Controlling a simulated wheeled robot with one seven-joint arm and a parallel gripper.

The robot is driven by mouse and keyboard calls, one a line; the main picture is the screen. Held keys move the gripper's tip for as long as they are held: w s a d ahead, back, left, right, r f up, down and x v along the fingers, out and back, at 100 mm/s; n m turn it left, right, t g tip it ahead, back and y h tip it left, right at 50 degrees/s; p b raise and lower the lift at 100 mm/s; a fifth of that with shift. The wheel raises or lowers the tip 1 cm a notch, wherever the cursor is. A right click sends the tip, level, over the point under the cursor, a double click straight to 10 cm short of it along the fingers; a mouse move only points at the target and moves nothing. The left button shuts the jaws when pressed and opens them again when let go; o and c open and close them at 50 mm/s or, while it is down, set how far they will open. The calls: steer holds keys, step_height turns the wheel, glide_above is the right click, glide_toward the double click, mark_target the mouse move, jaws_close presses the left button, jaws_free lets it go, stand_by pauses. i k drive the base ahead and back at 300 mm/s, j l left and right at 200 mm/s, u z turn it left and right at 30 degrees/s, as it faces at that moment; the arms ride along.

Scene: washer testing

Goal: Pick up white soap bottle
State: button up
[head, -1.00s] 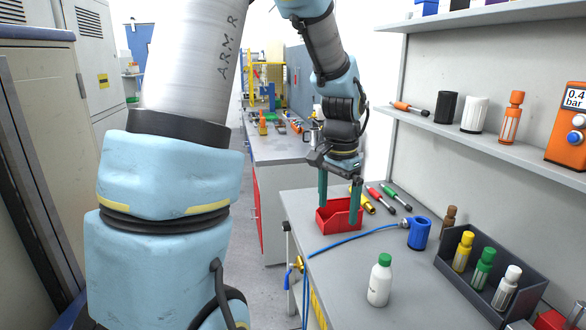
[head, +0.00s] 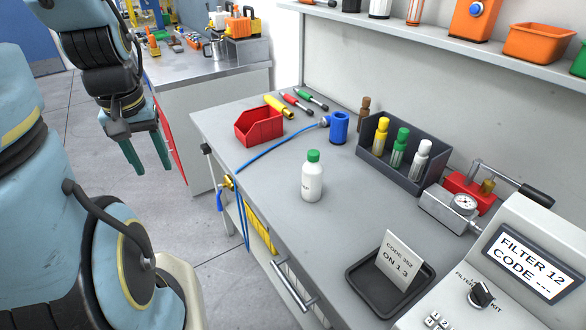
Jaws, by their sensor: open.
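The white soap bottle (head: 312,182) has a green cap and stands upright on the grey workbench (head: 262,190), near its middle. My gripper (head: 152,172) hangs at the left, beyond the bench's left edge and over the floor. Its two green fingers point down, are apart and hold nothing. It is well to the left of the bottle and not touching it.
A red bin (head: 259,127) and a blue hose (head: 268,152) lie left of the bottle. A dark rack (head: 378,160) with several small bottles stands behind it to the right. A black tray (head: 372,297) with a card sits in front right. Bench around the bottle is clear.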

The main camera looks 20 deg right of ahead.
mark_target(313, 170)
steer(key=i+j+z, duration=0.45)
steer(key=j, duration=0.2)
steer(key=i+j+z, duration=0.2)
steer(key=j, duration=0.15)
steer(key=i+z, duration=0.1)
steer(key=z, duration=0.45)
steer(key=i+j, duration=0.25)
